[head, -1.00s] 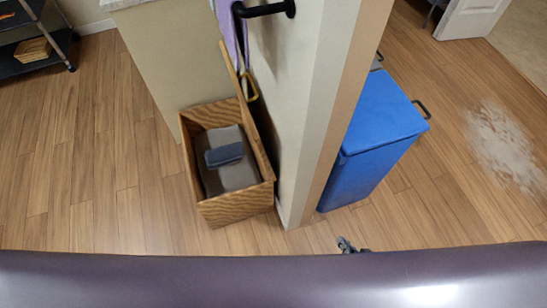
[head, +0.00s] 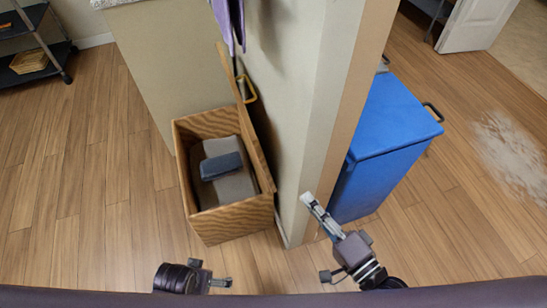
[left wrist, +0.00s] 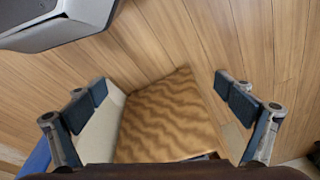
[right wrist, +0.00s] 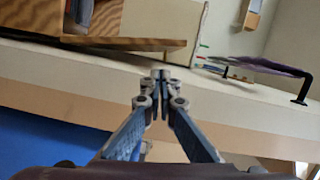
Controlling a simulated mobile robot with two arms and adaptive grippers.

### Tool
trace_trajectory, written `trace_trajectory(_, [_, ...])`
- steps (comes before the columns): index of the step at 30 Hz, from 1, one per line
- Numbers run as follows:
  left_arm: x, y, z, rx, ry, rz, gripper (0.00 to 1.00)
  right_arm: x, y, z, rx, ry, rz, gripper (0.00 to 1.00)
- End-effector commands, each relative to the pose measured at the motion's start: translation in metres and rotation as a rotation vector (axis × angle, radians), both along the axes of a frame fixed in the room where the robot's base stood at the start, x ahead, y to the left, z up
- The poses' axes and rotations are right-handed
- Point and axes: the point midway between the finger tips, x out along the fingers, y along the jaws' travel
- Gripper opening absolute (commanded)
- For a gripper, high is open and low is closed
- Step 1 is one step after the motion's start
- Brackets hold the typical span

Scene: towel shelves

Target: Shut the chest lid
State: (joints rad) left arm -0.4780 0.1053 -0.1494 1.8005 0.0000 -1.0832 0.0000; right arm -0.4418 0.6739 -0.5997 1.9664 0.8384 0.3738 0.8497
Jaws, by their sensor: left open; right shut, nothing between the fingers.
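The wooden chest (head: 228,222) stands on the floor left of the wall end. Its lid (head: 258,150) stands open, roughly upright along the side nearest the wall, with a yellow handle (head: 250,91). Grey folded cloth (head: 236,187) and a blue-grey folded towel (head: 221,166) lie inside. My right gripper (head: 307,199) is shut and empty, in front of the wall end and right of the chest, apart from the lid. My left gripper (head: 222,283) is low in front of the chest. In the left wrist view its fingers are open, with the chest's wooden side (left wrist: 168,115) beyond them.
The wall end (head: 325,120) rises close beside the lid. A blue bin (head: 385,130) stands right of it. A purple cloth (head: 229,20) hangs above the chest. A dark shelf rack (head: 35,66) is at far left. The floor (head: 90,190) left of the chest is clear.

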Motion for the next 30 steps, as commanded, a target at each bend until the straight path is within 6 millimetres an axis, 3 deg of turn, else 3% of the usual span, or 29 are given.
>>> trace_trajectory(18, [0.004,-0.001,0.014,0.0,-0.004,0.001,0.96,0.114,0.071,-0.006,-0.002,-0.003,-0.001,0.0])
trace_trajectory(24, [0.009,-0.002,0.025,-0.003,-0.017,0.002,0.96,0.134,0.083,-0.007,-0.003,-0.001,0.0,0.0])
trace_trajectory(30, [0.009,-0.001,0.028,-0.003,-0.018,0.003,0.96,0.139,0.086,-0.008,-0.005,0.0,0.001,0.0])
